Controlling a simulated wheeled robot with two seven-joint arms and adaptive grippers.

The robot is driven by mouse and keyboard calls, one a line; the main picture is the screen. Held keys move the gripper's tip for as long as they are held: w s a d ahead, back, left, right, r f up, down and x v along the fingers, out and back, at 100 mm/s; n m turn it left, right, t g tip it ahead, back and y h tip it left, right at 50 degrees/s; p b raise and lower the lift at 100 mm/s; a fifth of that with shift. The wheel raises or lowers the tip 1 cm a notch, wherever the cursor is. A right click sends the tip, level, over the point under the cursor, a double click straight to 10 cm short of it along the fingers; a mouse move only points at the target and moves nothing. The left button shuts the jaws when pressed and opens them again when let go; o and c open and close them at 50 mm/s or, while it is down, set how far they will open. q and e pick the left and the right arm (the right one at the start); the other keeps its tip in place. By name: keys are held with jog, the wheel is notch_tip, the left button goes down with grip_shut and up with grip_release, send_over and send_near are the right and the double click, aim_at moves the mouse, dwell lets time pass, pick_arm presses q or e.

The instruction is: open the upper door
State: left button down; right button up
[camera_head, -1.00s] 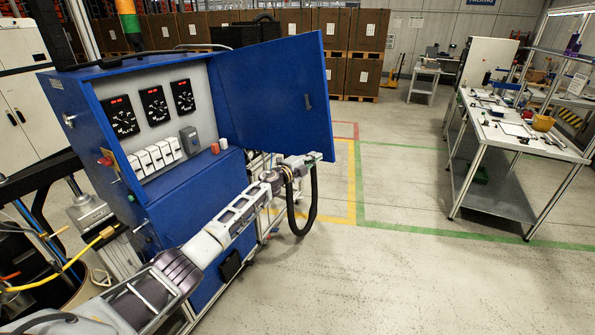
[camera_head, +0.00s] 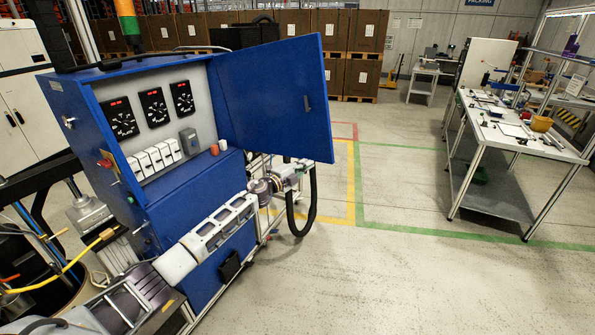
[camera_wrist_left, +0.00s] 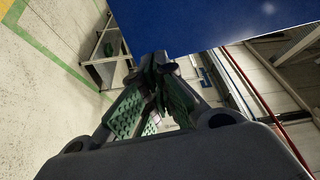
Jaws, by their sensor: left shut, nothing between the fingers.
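The blue upper door (camera_head: 272,98) of the blue cabinet (camera_head: 195,205) stands wide open, swung out to the right in the head view. A small dark handle (camera_head: 307,103) sits near its free edge. My left gripper (camera_head: 302,164) is just below the door's lower edge, its tips partly hidden by the door. In the left wrist view the green-padded fingers (camera_wrist_left: 157,68) are shut and empty, with the blue door panel (camera_wrist_left: 200,22) close beyond the tips. I cannot tell whether they touch it. My right gripper is in neither view.
Gauges (camera_head: 153,106), white switches (camera_head: 155,158) and a red knob (camera_head: 214,149) show inside the open compartment. A workbench (camera_head: 520,135) stands to the right. The floor (camera_head: 400,270) between is clear. Stacked boxes (camera_head: 290,22) stand behind.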

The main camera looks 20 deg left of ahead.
pick_arm(q)
jog(key=shift+d+v, duration=0.2)
jog(key=shift+v, duration=2.1)
jog(key=shift+s, duration=0.1)
